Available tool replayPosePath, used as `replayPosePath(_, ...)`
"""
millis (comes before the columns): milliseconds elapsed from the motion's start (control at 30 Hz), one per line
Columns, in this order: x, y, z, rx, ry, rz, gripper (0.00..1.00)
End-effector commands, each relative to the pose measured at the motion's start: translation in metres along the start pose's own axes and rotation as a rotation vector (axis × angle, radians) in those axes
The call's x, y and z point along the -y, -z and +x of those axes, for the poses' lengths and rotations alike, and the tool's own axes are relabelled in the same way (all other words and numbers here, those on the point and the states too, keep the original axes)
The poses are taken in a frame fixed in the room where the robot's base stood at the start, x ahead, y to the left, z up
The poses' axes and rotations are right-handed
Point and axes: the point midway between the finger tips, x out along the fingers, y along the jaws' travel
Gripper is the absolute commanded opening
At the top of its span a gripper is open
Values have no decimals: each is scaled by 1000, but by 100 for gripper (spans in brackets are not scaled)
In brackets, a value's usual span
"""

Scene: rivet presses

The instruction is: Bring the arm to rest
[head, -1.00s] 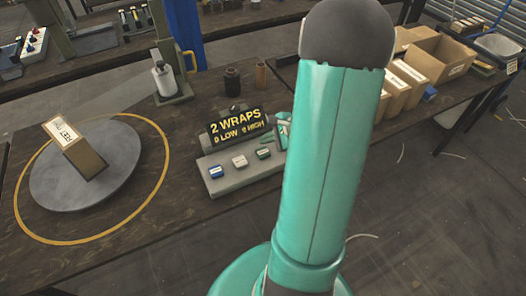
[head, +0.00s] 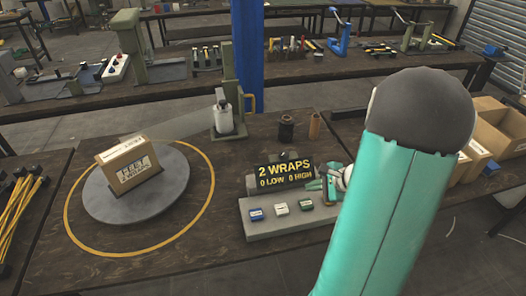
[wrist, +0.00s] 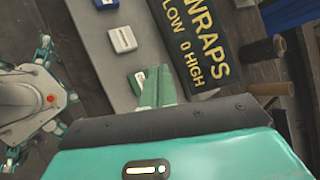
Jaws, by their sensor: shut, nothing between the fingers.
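My gripper (head: 326,188) is shut and empty, beside the right end of the display and partly hidden by my teal arm in the head view. In the wrist view its teal fingertips (wrist: 157,86) show close to the green button (wrist: 137,78) on the grey button panel (wrist: 88,30). I cannot tell whether they touch it. The display (head: 284,174) reads "2 WRAPS, 0 LOW, 0 HIGH". A labelled carton (head: 132,168) sits on the round grey turntable (head: 178,190) at left.
A film roll (head: 222,115) stands behind the turntable, with a translucent band between it and the carton. A blue post (head: 248,55) rises behind. Dark and brown spools (head: 286,130) stand behind the display. Open cardboard boxes (head: 497,125) are at right.

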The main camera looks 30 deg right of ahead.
Motion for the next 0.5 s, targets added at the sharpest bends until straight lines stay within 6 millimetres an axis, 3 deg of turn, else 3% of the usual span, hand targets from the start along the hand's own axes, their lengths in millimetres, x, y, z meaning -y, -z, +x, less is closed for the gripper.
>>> replayPosePath(167, 0, -2, 0, 1, -3, -7, 0)
replayPosePath(267, 3, -18, 0, 10, -24, -63, 0)
replayPosePath(367, 7, -54, -2, 27, -75, -192, 0)
replayPosePath(500, 3, -121, -8, 52, -176, -455, 0)
